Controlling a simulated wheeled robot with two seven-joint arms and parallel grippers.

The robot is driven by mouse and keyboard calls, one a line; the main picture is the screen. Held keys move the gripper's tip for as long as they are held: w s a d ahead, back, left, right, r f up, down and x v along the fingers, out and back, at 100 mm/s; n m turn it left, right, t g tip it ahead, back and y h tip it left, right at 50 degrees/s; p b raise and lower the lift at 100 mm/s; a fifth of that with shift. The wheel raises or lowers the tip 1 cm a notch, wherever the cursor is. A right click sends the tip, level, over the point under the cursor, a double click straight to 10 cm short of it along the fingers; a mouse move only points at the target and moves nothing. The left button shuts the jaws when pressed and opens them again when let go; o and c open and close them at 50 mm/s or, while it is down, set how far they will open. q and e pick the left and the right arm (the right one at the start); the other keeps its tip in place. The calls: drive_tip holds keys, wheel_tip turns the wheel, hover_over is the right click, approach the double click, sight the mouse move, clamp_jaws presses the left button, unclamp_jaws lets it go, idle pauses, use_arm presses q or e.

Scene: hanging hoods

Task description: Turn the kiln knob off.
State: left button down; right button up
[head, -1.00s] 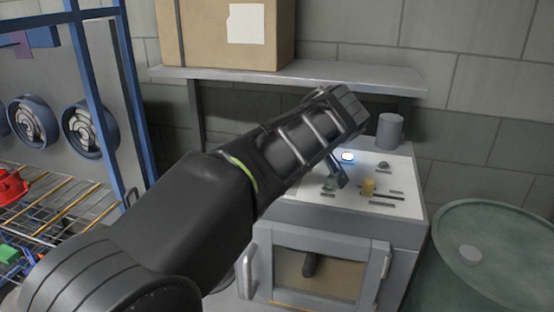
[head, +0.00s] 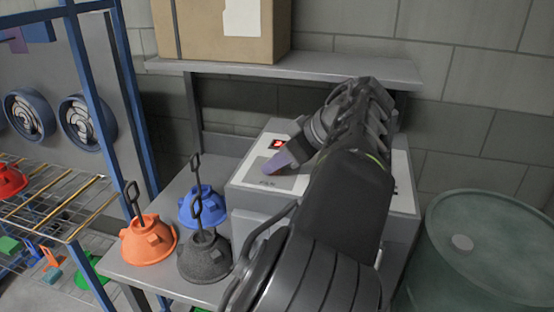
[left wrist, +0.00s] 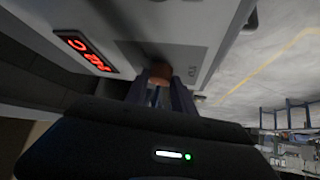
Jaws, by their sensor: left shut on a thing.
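The grey kiln (head: 240,198) stands on the bench, its pale sloped control panel (head: 292,185) partly covered by my left arm. A red lit display (head: 279,144) is on the panel, and it also shows in the left wrist view (left wrist: 86,50). My left gripper (head: 276,163) reaches across the panel from the right, its fingers on the panel just below the display. In the left wrist view an orange-brown round knob (left wrist: 159,74) sits at the tips of my left gripper (left wrist: 160,90), which is shut on it. The knob's pointing direction is hidden. My right gripper is out of view.
Orange (head: 148,240), blue (head: 200,206) and dark grey (head: 204,258) hoods with upright hooks stand on the bench left of the kiln. A shelf with a cardboard box (head: 200,30) is above. A green drum (head: 490,260) stands right; a blue rack is left.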

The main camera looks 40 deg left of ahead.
use_arm(q)
drive_tip(key=c, duration=1.1)
unclamp_jaws()
drive_tip(key=shift+o, duration=0.2)
drive_tip(key=shift+d+r, duration=0.35)
drive_tip(key=p+v, duration=0.2)
drive_tip(key=v, duration=0.2)
drive_tip(key=shift+r, duration=0.4)
drive_tip(key=shift+s+d+r+p, duration=0.1)
drive_tip(key=shift+d+r+p, duration=0.3)
drive_tip(key=shift+d+p, duration=0.3)
drive_tip(key=shift+d+r+p, duration=0.2)
drive_tip(key=shift+d+p, duration=0.05)
drive_tip(key=shift+p, duration=0.15)
drive_tip(key=shift+d, duration=0.1)
